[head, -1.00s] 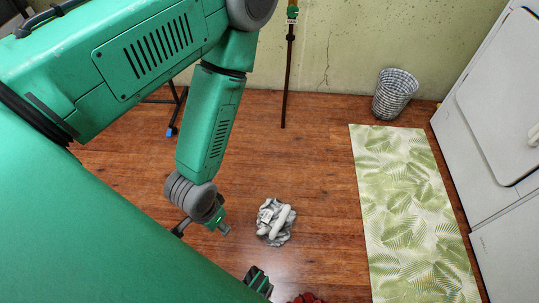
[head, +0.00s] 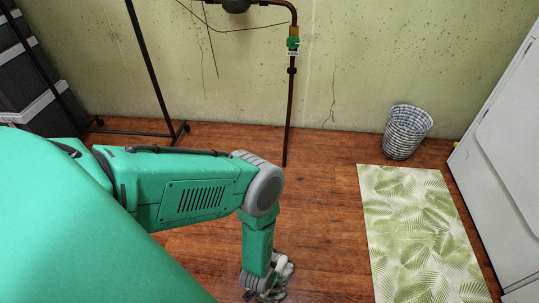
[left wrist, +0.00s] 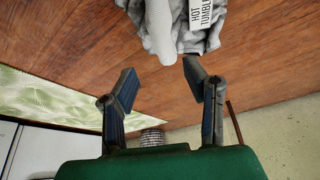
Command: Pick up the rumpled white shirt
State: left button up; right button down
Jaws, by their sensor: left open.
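The rumpled white shirt (head: 285,271) lies on the wooden floor at the bottom of the head view, partly hidden behind my left forearm and wrist. In the left wrist view the shirt (left wrist: 158,28) is a grey-white heap at the top, with a thick white fold and a printed label. My left gripper (left wrist: 161,74) is open, its two fingers apart with bare floor between them. The shirt is just beyond the fingertips, closest to the right finger; I cannot tell if they touch. In the head view the left gripper is mostly hidden at the bottom edge. My right gripper is not in view.
A green leaf-patterned rug (head: 418,235) lies to the right of the shirt. A woven basket (head: 407,132) stands by the wall, with a white appliance (head: 510,150) at the right edge. A vertical pipe (head: 289,110) and a black stand (head: 150,70) are at the back.

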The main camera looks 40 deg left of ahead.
pick_arm(q)
jog(key=b+x, duration=0.1)
jog(key=x, duration=0.1)
jog(key=b+x, duration=0.1)
jog(key=x, duration=0.2)
jog(key=b+x, duration=0.1)
jog(key=x, duration=0.1)
jog(key=shift+s+a+f, duration=0.15)
jog(key=shift+a+f, duration=0.1)
jog(key=shift+a, duration=0.15)
jog(key=b+x, duration=0.4)
jog(key=shift+d+f, duration=0.2)
jog(key=shift+f, duration=0.35)
jog(key=shift+a, duration=0.15)
jog(key=c, duration=0.7)
jog(key=shift+r, duration=0.1)
grip_shut()
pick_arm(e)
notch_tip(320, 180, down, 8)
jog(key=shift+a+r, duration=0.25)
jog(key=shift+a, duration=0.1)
